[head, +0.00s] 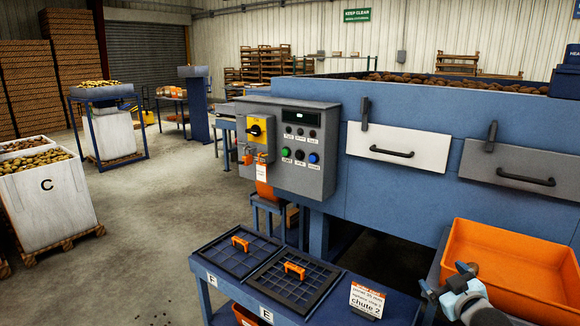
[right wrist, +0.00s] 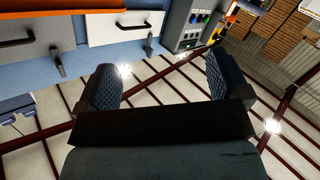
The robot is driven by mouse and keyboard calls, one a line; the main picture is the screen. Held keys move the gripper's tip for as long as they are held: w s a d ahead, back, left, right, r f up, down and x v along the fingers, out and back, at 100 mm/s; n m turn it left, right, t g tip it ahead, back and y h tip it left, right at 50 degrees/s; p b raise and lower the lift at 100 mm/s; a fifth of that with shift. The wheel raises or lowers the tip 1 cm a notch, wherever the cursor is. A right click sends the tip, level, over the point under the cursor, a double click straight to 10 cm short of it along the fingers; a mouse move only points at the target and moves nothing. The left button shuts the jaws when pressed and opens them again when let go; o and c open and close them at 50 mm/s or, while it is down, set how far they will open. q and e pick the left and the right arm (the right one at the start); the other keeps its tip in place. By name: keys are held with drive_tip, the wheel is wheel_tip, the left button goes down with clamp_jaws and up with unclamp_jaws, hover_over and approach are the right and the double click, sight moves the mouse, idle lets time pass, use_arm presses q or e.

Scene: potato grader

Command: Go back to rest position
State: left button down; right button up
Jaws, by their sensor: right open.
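My right gripper (head: 446,279) shows at the lower right of the head view, in front of the orange tray (head: 485,248). In the right wrist view, its two dark padded fingers (right wrist: 160,75) stand wide apart with nothing between them. The wrist picture is turned over, with the roof beams behind the fingers and the blue machine along the top. My left gripper is not in the head view.
The blue grader (head: 400,190) has a white drawer panel (head: 395,143), a grey one (head: 520,172) and a control box (head: 288,148). A low blue bench holds two black grid lids (head: 238,252) and a chute 2 sign (head: 367,299). The floor (head: 165,210) at left is open.

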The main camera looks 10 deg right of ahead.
drive_tip(key=s+a+f+n+g+y, duration=0.2)
drive_tip(key=s+a+f+g+y, duration=0.1)
drive_tip(key=s+a+f, duration=0.8)
drive_tip(key=s+a+f+n+g+y, duration=0.35)
drive_tip(key=s+a+f, duration=0.35)
drive_tip(key=s+f, duration=0.8)
drive_tip(key=w+a+m, duration=0.2)
drive_tip(key=a+m, duration=0.4)
drive_tip(key=a, duration=0.7)
wheel_tip(320, 180, up, 11)
drive_tip(key=d+t+p, duration=0.1)
drive_tip(key=p, duration=1)
drive_tip(key=shift+r+h, duration=0.2)
drive_tip(key=shift+h, duration=0.15)
